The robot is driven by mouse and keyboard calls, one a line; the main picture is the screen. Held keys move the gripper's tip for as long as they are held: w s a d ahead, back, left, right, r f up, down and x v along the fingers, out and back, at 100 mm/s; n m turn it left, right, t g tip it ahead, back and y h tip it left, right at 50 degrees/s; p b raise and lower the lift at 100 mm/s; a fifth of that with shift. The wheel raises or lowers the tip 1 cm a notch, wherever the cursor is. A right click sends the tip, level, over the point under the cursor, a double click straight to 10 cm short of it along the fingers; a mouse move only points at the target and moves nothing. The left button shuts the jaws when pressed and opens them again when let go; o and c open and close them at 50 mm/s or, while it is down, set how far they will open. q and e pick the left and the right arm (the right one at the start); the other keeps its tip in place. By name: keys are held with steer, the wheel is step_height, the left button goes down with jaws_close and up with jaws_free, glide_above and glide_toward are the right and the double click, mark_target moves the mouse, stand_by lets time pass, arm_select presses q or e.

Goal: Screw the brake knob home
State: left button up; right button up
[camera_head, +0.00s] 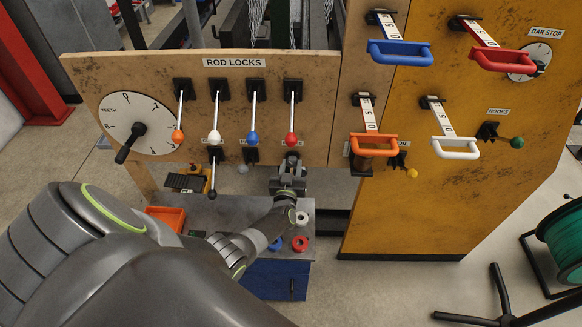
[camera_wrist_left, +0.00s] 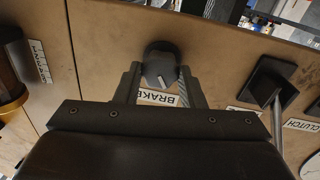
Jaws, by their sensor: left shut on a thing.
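The brake knob (camera_wrist_left: 161,62) is a dark round knob with a pale mark on its face. It sits against the wooden panel (camera_wrist_left: 105,35) in the left wrist view, beside an upside-down BRAKE label (camera_wrist_left: 158,97) partly covered by my gripper. My left gripper (camera_wrist_left: 160,80) has one finger on each side of the knob and is shut on it. In the head view my left gripper (camera_head: 290,172) is at the panel's lower edge, below the red-knobbed lever, and I cannot make out the knob there. My right gripper is not in view.
Rod-lock levers with orange, white, blue and red knobs (camera_head: 291,138) hang just above the gripper. A black-knobbed lever (camera_head: 212,193) is to its left. A blue cabinet (camera_head: 275,278) with red and blue rings stands below. The yellow panel (camera_head: 400,220) with handles is at right.

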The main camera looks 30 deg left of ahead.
arm_select(q)
steer(key=o, duration=1)
steer(key=shift+d, duration=0.1)
steer(key=shift+s, duration=0.1)
steer(key=shift+s+d, duration=0.1)
steer(key=shift+s, duration=0.15)
steer(key=v, duration=1.6)
steer(key=shift+s+d, duration=0.25)
steer(key=shift+f, duration=0.1)
